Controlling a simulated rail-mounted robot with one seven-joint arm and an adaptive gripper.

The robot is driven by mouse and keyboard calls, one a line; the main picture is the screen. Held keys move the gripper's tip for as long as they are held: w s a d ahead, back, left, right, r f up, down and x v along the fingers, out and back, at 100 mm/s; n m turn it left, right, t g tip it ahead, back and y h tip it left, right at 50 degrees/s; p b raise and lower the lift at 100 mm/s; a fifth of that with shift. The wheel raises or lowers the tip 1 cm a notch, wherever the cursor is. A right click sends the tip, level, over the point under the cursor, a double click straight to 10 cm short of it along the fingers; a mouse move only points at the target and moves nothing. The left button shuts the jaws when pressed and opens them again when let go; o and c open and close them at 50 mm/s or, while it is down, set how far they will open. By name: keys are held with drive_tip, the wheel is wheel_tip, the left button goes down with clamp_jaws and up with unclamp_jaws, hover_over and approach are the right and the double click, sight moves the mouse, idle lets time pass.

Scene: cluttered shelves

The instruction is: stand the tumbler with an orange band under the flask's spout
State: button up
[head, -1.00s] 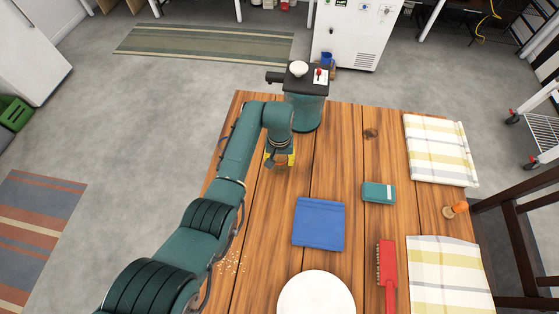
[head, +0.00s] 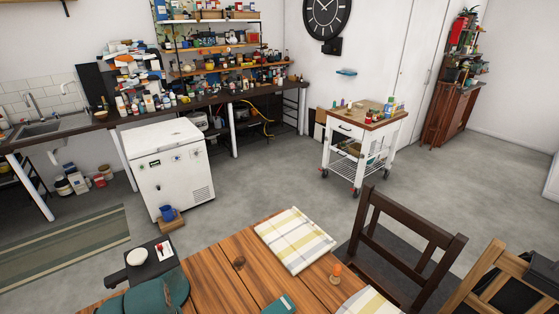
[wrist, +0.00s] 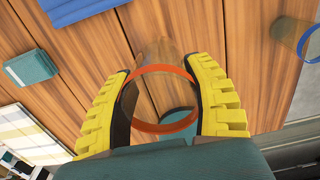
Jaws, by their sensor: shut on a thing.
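The clear tumbler with an orange band (wrist: 163,70) is between the yellow fingers of my gripper (wrist: 163,95) in the wrist view. The fingers are shut on it, and the wooden table shows through its clear wall. The flask (head: 140,274) shows only its black top in the head view, at the lower left on the table's far end. My teal arm hides its body. My gripper and the tumbler are out of the head view, so I cannot tell how they stand relative to the spout.
A clear tumbler with a blue band (wrist: 308,44) is at the right of the wrist view. A blue cloth (wrist: 75,12) and a teal box (wrist: 30,67) lie on the table.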

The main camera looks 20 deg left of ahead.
drive_tip(key=d+r+m+p, duration=0.4)
drive_tip(key=d+r+p, duration=0.2)
drive_tip(key=d, duration=0.5)
drive_tip(key=d+r+m+p, duration=0.4)
drive_tip(key=d+r+p, duration=0.1)
drive_tip(key=d+p, duration=0.5)
drive_tip(key=d+r+m+p, duration=0.3)
drive_tip(key=d+r+p, duration=0.3)
drive_tip(key=d, duration=0.8)
drive_tip(key=shift+r+m+p, duration=0.3)
drive_tip(key=shift+m+p, duration=0.1)
drive_tip(key=shift+p, duration=0.55)
drive_tip(key=shift+w, duration=0.1)
